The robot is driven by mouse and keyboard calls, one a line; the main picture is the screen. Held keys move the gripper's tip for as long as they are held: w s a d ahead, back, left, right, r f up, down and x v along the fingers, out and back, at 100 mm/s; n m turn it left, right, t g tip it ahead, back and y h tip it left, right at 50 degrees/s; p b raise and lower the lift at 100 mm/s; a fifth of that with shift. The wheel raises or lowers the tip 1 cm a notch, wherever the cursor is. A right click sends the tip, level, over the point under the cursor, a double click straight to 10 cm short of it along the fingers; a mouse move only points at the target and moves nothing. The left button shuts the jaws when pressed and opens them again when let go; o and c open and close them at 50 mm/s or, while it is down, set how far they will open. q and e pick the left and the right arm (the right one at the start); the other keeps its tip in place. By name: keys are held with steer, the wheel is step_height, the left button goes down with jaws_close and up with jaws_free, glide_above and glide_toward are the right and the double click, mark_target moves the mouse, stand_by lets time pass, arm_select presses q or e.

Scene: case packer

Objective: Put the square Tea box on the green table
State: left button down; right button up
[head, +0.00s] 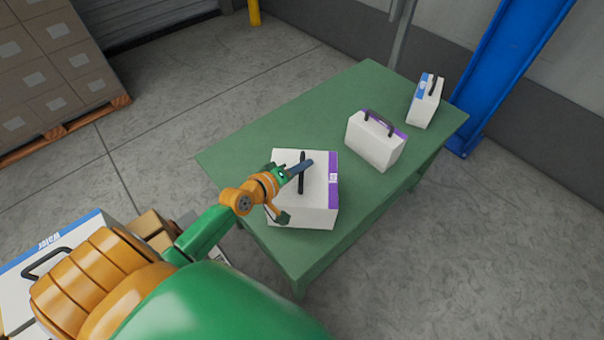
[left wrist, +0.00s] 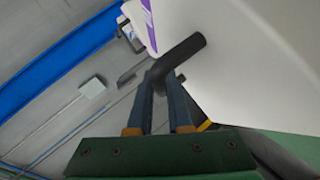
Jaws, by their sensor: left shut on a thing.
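A white box (head: 318,205) with a purple stripe and a black handle is at the near left part of the green table (head: 325,98). It looks like the square Tea box, but its lettering is too small to read. My left gripper (head: 303,168) is shut on its black handle. In the left wrist view, the dark handle (left wrist: 182,55) lies between the fingertips (left wrist: 166,88), beside the white box wall (left wrist: 250,55). I cannot tell whether the box's underside touches the tabletop. My right gripper is not in view.
Two other white handled boxes stand farther along the table, one purple-striped (head: 373,144) and one blue-striped (head: 423,105). A Water box (head: 75,240) and brown cartons (head: 150,226) are at lower left. A blue post (head: 505,70) stands behind the table. The table's middle is clear.

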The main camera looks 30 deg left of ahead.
mark_target(309, 170)
arm_select(q)
steer(key=shift+f+b, duration=0.7)
steer(key=shift+f, duration=0.85)
steer(key=c, duration=0.8)
jaws_free()
steer(key=shift+s, duration=0.1)
steer(key=shift+c, duration=0.2)
steer(key=shift+s+r, duration=0.2)
steer(key=shift+s, duration=0.05)
steer(key=p+v, duration=0.1)
steer(key=v, duration=1)
steer(key=shift+s+r, duration=0.1)
steer(key=shift+s, duration=0.1)
